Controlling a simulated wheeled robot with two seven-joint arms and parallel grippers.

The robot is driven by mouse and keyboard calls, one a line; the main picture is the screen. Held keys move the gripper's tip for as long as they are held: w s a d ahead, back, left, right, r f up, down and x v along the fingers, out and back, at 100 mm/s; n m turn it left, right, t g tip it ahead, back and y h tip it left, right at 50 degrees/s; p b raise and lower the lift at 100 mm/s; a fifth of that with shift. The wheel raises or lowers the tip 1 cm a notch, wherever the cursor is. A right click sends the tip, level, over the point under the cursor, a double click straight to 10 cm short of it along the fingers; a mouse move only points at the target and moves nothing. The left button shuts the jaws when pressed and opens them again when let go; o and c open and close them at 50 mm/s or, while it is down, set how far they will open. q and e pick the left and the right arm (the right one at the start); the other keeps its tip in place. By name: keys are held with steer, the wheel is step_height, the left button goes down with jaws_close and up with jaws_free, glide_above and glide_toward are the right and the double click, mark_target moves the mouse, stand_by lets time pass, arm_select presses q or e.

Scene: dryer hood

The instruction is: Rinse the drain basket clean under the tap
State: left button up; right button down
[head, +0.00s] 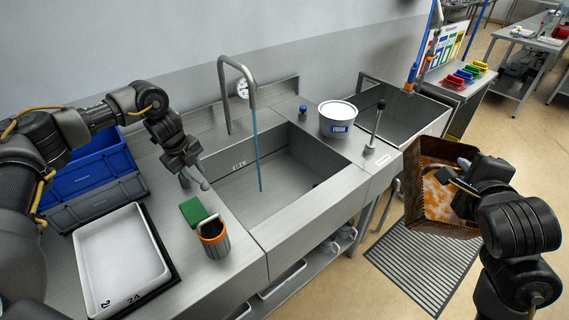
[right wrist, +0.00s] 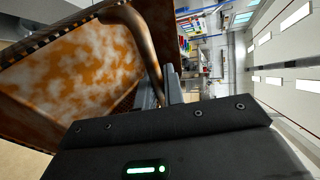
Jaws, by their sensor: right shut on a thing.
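The drain basket (head: 437,192) is a brown, perforated-looking box with white and orange grime inside. My right gripper (head: 459,184) is shut on its bar handle and holds it above the floor, right of the sink. In the right wrist view the grimy inside (right wrist: 75,75) and the bent handle (right wrist: 143,40) show beside the fingers (right wrist: 160,88). The tap (head: 226,85) arches over the sink basin (head: 280,185), and a thin blue water stream (head: 257,150) falls from it. The basket is well away from the stream. My left gripper (head: 194,180) is empty, with its fingers apart, at the basin's left side.
A white tub (head: 338,117) and a grey upright handle (head: 376,125) stand right of the basin. A floor grate (head: 420,275) lies below the basket.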

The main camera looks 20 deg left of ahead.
mark_target(200, 182)
arm_select(q)
steer(key=shift+w+d+f+p, duration=0.1)
steer(key=shift+w+f+p, duration=0.1)
steer(key=shift+f, duration=0.7)
steer(key=shift+w+d+f+p, duration=0.1)
steer(key=shift+f+p, duration=0.1)
steer(key=shift+f, duration=0.7)
jaws_close()
